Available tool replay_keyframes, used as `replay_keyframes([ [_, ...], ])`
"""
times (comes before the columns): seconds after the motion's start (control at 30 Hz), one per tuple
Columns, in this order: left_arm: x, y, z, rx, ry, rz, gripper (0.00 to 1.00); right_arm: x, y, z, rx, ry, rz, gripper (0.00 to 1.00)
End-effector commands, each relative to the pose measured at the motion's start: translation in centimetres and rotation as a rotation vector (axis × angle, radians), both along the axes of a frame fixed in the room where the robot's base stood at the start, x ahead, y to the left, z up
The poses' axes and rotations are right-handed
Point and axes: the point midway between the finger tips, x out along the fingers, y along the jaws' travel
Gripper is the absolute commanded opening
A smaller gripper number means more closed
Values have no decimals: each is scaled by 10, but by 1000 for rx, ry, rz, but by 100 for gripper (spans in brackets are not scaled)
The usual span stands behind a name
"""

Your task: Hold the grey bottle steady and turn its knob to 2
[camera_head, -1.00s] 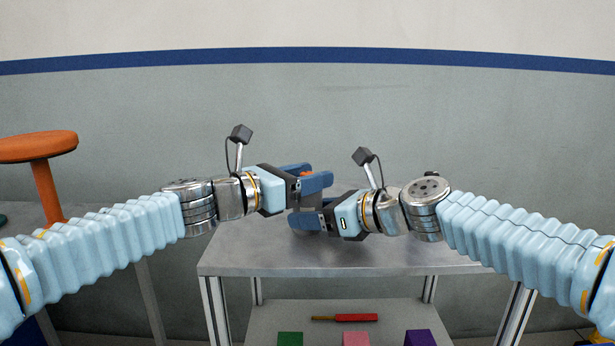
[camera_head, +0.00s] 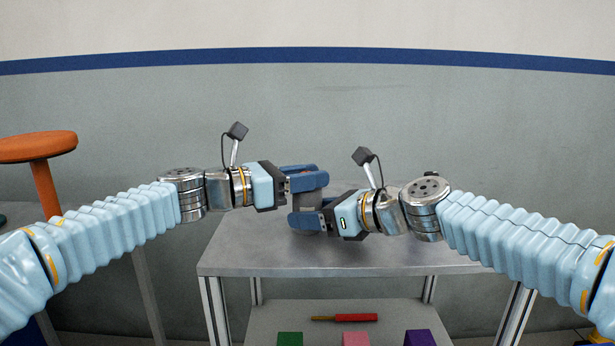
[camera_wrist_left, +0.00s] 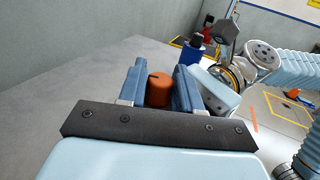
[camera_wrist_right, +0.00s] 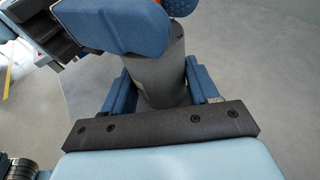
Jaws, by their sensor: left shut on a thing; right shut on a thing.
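The grey bottle (camera_wrist_right: 158,75) stands on the grey table, seen best in the right wrist view. My right gripper (camera_head: 308,222) is shut on the bottle's body; its fingers also show on both sides of the bottle in the right wrist view (camera_wrist_right: 155,88). The orange knob (camera_wrist_left: 159,90) on top of the bottle shows in the left wrist view between the fingers of my left gripper (camera_wrist_left: 160,88), which is shut on it. In the head view my left gripper (camera_head: 306,180) is above the right one and hides the knob. The number on the knob's scale cannot be read.
The grey table top (camera_head: 270,258) is mostly bare around the bottle. A lower shelf (camera_head: 265,318) holds a red-handled tool (camera_head: 355,317) and green (camera_head: 290,339), pink (camera_head: 356,339) and purple (camera_head: 420,338) blocks. An orange stool (camera_head: 40,148) stands at the left.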

Motion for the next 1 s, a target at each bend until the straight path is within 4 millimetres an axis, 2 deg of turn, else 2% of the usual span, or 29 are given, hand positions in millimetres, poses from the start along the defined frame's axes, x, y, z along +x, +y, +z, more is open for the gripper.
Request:
replay_keyframes([
  [0.43,1,0,1,-1,0,-242,3,-1,1,0,-1,1,3,42],
  [1.0,0,1,0,0,0,-285,3,-1,1,0,-1,1,3,42],
])
